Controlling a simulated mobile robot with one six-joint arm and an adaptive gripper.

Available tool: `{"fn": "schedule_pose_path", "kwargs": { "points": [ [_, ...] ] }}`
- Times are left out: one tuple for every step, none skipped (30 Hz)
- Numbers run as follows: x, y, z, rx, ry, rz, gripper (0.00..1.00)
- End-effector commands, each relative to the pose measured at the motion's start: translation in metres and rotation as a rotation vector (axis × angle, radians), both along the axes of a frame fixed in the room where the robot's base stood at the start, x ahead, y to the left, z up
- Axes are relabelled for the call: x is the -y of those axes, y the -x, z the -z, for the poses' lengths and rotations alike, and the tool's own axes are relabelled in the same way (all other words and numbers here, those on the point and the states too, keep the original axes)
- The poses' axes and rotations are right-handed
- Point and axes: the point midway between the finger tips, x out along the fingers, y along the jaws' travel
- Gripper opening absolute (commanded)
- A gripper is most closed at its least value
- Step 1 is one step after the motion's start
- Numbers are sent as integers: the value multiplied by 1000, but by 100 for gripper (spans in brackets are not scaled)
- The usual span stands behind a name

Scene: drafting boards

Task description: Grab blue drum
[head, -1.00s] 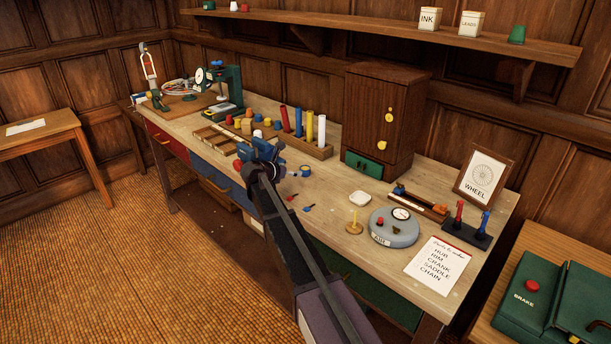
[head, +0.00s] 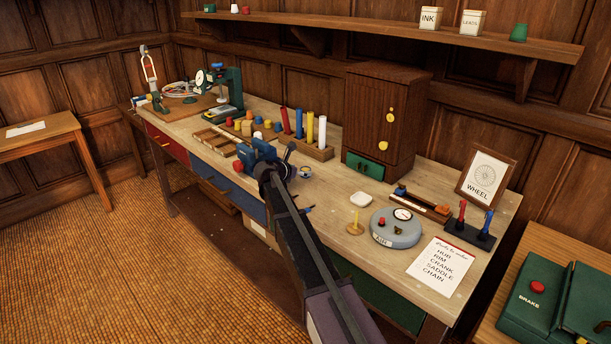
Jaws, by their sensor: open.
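The jaws are small and partly hidden by the wrist. A red drum (head: 238,165) shows just left of the gripper.
A shallow divided tray (head: 213,140) lies left of the gripper. A grey round gauge (head: 396,230) sits on the right.

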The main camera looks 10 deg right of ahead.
Motion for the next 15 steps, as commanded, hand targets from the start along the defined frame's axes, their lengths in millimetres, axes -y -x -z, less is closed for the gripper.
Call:
{"fn": "schedule_pose_path", "kwargs": {
  "points": [
    [5,-5,6,0,0,1,100],
    [7,-7,7,0,0,1,100],
    [10,-10,9,0,0,1,100],
    [12,-12,10,0,0,1,100],
    [14,-14,11,0,0,0,100],
    [17,-16,12,0,0,0,100],
    [18,-17,12,0,0,0,100],
    [19,-18,13,0,0,0,100],
    [21,-18,13,0,0,0,100],
    [21,-19,13,0,0,0,100],
    [21,-19,13,0,0,0,100],
    [21,-19,13,0,0,0,100],
    [21,-19,13,0,0,-1,100],
    [21,-19,12,0,0,-1,100],
    [21,-18,12,0,0,0,100]
  ]
}}
